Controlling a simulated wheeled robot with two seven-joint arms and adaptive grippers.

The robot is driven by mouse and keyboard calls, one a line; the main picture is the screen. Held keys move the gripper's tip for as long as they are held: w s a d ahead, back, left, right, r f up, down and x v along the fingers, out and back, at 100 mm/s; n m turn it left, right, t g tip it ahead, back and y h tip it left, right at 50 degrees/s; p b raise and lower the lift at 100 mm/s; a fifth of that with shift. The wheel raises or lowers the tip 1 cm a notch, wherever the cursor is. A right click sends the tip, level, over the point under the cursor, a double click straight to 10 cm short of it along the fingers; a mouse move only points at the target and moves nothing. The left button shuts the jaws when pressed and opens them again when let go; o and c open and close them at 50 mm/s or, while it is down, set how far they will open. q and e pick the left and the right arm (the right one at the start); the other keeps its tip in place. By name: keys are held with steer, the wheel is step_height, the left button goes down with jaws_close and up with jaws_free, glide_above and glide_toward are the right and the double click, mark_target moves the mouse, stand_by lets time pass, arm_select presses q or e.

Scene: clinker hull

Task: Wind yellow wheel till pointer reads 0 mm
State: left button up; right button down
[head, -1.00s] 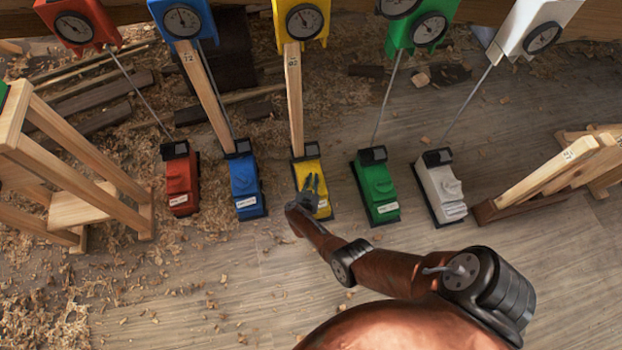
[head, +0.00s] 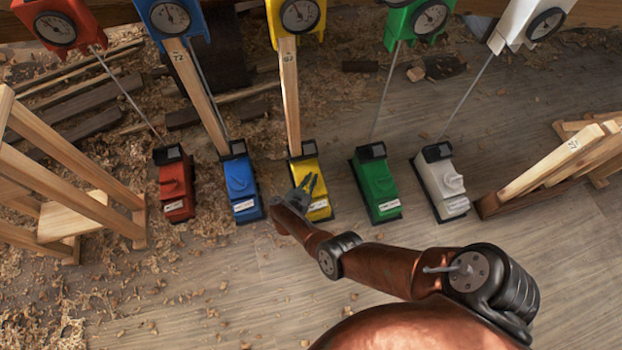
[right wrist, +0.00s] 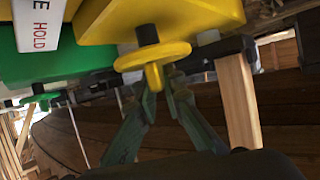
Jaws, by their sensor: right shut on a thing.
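The yellow box (head: 319,205) stands on the floor in the middle of the row, below a yellow dial gauge (head: 300,14). The dial's pointer is too small to read. The yellow wheel (right wrist: 150,57) sits on a short black shaft under the yellow body in the right wrist view, with a flat yellow tab below it. My right gripper (head: 308,183) is over the yellow box in the head view. In the right wrist view its dark fingers (right wrist: 162,90) close in at the wheel's tab. My left gripper is out of view.
Red (head: 175,185), blue (head: 241,188), green (head: 377,187) and white (head: 444,187) boxes stand close by in the same row. Thin rods and wooden posts rise from the boxes to gauges. Wooden trestles flank the row. The floor in front is clear apart from shavings.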

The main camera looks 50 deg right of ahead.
steer(key=c, duration=2)
jaws_free()
steer(key=shift+c, duration=0.2)
steer(key=shift+s+a+r, duration=0.15)
steer(key=shift+s+a, duration=0.05)
steer(key=shift+a, duration=0.5)
steer(key=shift+v, duration=3)
steer(key=shift+s+d+r, duration=0.1)
